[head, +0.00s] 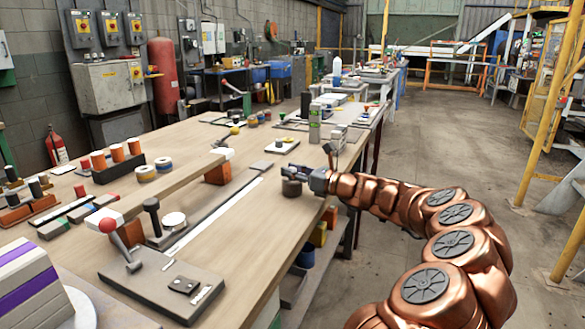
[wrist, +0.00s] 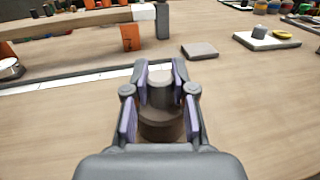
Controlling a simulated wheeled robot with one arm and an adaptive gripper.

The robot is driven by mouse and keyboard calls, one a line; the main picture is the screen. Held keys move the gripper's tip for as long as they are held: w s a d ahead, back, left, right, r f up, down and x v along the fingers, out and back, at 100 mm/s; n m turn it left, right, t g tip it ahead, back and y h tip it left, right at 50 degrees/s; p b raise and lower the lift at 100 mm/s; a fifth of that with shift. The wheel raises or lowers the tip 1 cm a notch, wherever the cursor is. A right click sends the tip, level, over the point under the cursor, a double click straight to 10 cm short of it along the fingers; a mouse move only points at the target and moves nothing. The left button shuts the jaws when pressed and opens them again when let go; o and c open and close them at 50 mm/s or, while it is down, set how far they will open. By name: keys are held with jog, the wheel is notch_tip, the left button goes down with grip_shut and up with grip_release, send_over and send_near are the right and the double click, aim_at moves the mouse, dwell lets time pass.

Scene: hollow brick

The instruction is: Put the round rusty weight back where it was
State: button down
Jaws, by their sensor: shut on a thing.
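The round rusty weight (head: 291,188) is a squat dark brown disc with a narrower grey knob on top. It is near the right edge of the wooden table (head: 258,222). In the wrist view the weight (wrist: 161,124) sits between the two fingers, with the purple pads against its knob. My gripper (head: 303,173) is shut on it; it also shows in the wrist view (wrist: 160,72). I cannot tell whether the underside of the weight touches the table. The fingers hide part of its sides.
An orange brick (head: 218,172) supports a long wooden plank (head: 160,188) left of the gripper. A long metal rail (head: 215,217) lies between. A small grey plate (wrist: 200,50) and a white board (wrist: 267,41) lie beyond. Bare tabletop surrounds the weight.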

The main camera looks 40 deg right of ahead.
dwell(0.3)
jog(key=c, duration=1)
grip_release()
jog(key=shift+o, duration=0.2)
jog(key=shift+s+r, duration=0.1)
jog(key=shift+s, duration=0.05)
jog(key=p+v, duration=0.1)
jog(key=v, duration=1)
jog(key=shift+s+d+p, duration=0.15)
jog(key=shift+s+p, duration=0.2)
